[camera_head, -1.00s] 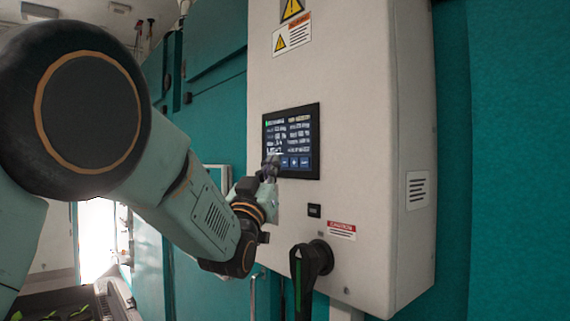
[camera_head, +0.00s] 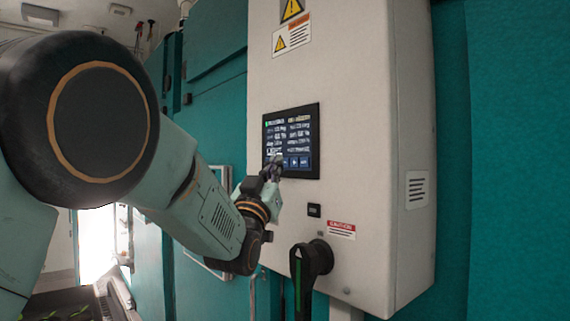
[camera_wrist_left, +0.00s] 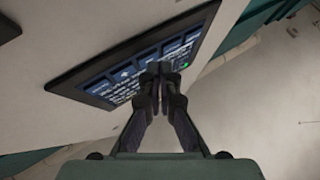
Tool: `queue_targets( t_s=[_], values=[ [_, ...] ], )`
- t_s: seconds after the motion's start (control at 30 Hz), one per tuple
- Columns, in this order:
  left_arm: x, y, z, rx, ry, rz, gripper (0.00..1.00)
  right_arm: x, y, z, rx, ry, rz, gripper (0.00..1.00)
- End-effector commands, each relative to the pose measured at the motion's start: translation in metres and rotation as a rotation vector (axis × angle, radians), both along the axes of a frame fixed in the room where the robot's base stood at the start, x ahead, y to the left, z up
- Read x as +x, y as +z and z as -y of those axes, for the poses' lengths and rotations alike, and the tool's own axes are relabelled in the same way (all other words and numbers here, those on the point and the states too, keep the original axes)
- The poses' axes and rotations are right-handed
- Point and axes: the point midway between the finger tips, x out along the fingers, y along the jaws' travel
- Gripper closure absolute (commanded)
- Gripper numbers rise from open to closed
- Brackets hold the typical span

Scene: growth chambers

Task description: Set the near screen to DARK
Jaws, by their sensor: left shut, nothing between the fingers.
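The near screen (camera_head: 291,139) is a dark touch panel with lines of white text and a row of blue buttons along its bottom edge. It is set in the front of a light grey control box (camera_head: 350,95). The screen also shows in the left wrist view (camera_wrist_left: 125,72), turned over and partly hidden behind the fingers. My left gripper (camera_head: 276,163) is shut and empty, its tips at the lower left of the screen, over the button row. In the left wrist view the closed fingertips (camera_wrist_left: 159,70) overlap the panel; I cannot tell whether they touch it. My right gripper is out of view.
A black rotary handle (camera_head: 309,262) sticks out below the screen. Teal chamber walls (camera_head: 515,150) stand on both sides of the box.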

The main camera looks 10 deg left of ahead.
Motion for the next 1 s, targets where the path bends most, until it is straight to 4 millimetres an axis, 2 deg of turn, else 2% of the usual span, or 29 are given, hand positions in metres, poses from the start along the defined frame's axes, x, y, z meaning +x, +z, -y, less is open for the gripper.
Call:
queue_targets(
  t_s=[0.77, 1.0],
  values=[
    [0.003, -0.0001, 0.0025, 0.0, 0.0, -0.001, 1.0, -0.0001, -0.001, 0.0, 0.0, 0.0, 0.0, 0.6],
    [-0.0036, -0.0003, -0.002, 0.001, 0.0, 0.001, 1.0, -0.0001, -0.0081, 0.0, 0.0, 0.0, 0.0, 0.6]
  ],
)
